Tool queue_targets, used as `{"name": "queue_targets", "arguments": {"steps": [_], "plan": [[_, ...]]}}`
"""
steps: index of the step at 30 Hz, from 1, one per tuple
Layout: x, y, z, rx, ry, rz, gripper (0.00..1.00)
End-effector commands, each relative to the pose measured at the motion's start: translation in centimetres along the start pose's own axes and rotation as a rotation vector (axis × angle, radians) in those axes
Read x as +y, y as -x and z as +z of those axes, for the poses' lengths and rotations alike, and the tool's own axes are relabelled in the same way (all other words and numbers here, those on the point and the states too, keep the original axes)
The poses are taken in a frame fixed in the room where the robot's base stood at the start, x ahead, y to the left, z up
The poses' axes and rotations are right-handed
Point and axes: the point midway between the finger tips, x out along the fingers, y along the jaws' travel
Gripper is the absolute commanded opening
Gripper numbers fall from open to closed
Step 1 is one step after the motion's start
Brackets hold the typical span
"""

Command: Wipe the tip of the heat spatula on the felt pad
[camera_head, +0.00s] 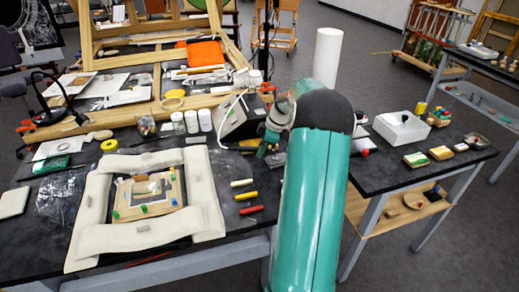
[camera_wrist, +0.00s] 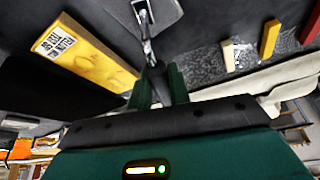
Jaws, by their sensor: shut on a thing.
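My gripper (camera_wrist: 157,85) is shut on the heat spatula (camera_wrist: 147,45). Its slim metal shaft runs up from between my green fingers to a flat, bright-edged tip (camera_wrist: 142,11). The tip shows over a dark grey surface in the wrist view; I cannot tell whether it touches. In the head view my gripper (camera_head: 268,147) is low over the bench, partly behind my arm. A small grey block or pad (camera_head: 278,160) lies just right of it, perhaps the felt pad. The spatula is too small to make out there.
Cream, yellow (camera_head: 246,195) and red sticks lie in front of my gripper. White bolsters (camera_head: 207,195) surround the framed fragment (camera_head: 148,192) to the left. Bottles (camera_head: 191,121) stand behind. A yellow labelled piece (camera_wrist: 85,55) lies left of the spatula in the wrist view.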

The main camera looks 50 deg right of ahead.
Motion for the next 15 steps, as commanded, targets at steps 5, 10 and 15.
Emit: {"name": "queue_targets", "arguments": {"steps": [5, 10, 15], "plan": [[0.0, 0.0, 0.1, 0.0, -0.001, 0.0, 0.0], [0.3, 0.2, 0.7, 0.0, -0.002, 0.0, 0.0], [0.7, 0.5, 1.4, 0.0, -0.002, 0.0, 0.0]]}}
